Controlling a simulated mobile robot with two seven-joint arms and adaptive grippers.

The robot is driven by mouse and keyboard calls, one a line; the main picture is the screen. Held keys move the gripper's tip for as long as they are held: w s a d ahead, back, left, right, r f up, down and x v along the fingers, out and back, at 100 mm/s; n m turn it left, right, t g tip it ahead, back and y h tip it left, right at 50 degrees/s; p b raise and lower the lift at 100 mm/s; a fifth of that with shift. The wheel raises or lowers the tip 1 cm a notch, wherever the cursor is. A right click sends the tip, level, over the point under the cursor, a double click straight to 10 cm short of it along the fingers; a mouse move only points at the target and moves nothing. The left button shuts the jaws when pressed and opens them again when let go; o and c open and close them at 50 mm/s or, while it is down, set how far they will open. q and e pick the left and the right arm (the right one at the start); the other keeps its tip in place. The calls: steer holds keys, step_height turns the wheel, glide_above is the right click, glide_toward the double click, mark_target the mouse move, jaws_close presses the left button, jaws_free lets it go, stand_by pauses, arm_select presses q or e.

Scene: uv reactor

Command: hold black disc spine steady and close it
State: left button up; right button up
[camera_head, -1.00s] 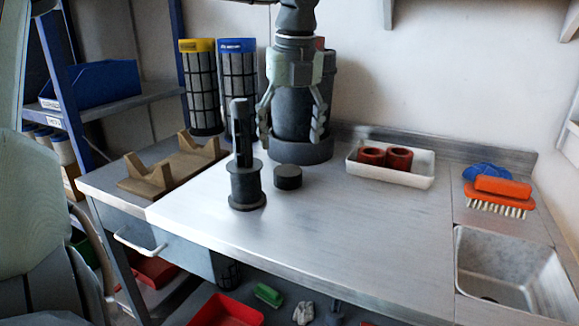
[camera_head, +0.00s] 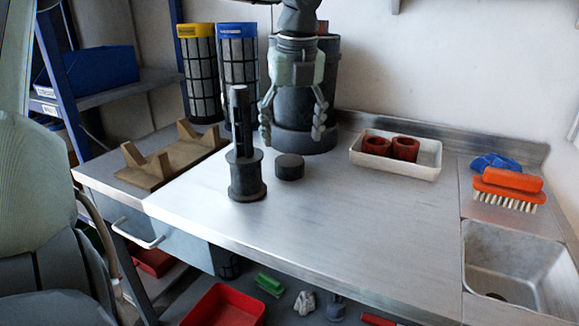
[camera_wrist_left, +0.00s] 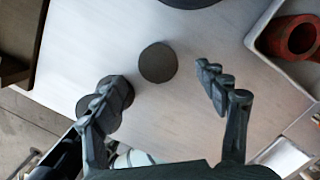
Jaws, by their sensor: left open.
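The black disc spine (camera_head: 247,177) stands upright on the metal worktop, with a round stepped base and a narrow, slotted post on top. A short black disc (camera_head: 289,167) lies flat on the worktop just right of it, apart from it; the disc also shows in the left wrist view (camera_wrist_left: 158,62). My left gripper (camera_head: 292,134) hangs from above, fingers down, open and empty, above and behind the disc. In the left wrist view the disc appears beyond the gap between the fingers, and the left finger partly covers a dark round shape.
A large dark cylinder (camera_head: 325,100) stands behind my gripper. A white tray (camera_head: 420,171) with two red rings, an orange brush (camera_head: 508,184) and a sink (camera_head: 500,252) lie right. A wooden cradle (camera_head: 158,174) is left. The worktop's front middle is clear.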

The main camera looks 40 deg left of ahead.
mark_target(290, 160)
arm_select(q)
steer(key=shift+a+f, duration=0.15)
steer(key=shift+f, duration=1.15)
steer(key=shift+a+f, duration=0.15)
steer(key=shift+f, duration=1.1)
steer(key=shift+c, duration=0.3)
steer(key=c, duration=1)
